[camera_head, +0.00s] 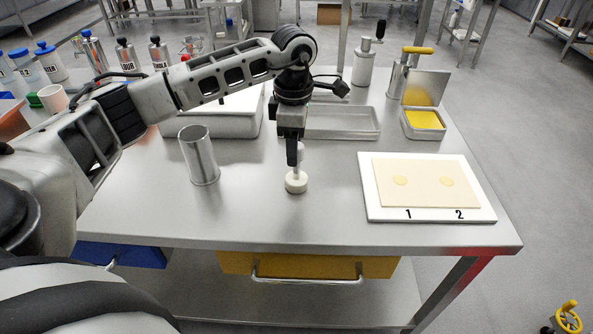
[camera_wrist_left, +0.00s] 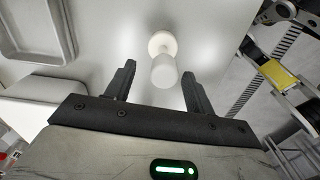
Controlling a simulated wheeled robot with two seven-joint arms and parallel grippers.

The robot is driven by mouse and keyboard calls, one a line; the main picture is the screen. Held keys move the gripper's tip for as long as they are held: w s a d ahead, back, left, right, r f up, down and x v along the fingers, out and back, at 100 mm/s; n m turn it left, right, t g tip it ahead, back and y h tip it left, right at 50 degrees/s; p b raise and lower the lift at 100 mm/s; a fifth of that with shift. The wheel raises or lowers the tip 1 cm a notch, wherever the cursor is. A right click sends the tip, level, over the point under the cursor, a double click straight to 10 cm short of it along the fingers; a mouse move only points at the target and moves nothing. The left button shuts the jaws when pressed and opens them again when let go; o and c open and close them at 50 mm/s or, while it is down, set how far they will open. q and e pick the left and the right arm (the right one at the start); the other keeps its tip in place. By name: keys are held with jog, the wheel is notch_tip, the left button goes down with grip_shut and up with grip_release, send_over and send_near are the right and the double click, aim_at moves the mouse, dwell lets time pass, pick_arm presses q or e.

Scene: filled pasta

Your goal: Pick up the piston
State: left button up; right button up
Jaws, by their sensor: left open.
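The piston (camera_head: 296,182) is a whitish piece with a wide round disc at the bottom and a thinner stem, standing upright on the steel table (camera_head: 250,222). My left gripper (camera_head: 296,160) points down over it, its fingers around the stem's height. In the left wrist view the piston (camera_wrist_left: 164,66) shows its round end toward me, between and slightly beyond the two open fingertips of the gripper (camera_wrist_left: 158,75). The fingers appear apart from it. An empty metal cylinder (camera_head: 199,158) stands upright to the left of the piston. My right gripper is not in view.
A white board (camera_head: 375,208) with a dough sheet, two filling spots and marks 1 and 2 lies at the right. A grey tray (camera_head: 343,132) and a hinged box with yellow contents (camera_head: 424,119) stand behind. Bottles stand at the back left. The table's front middle is clear.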

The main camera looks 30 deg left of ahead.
aim_at(297, 177)
pick_arm(q)
jog(key=f, duration=0.5)
jog(key=shift+d+f+p, duration=0.15)
jog(key=shift+d+p, duration=0.2)
jog(key=shift+c, duration=0.3)
jog(key=c, duration=1)
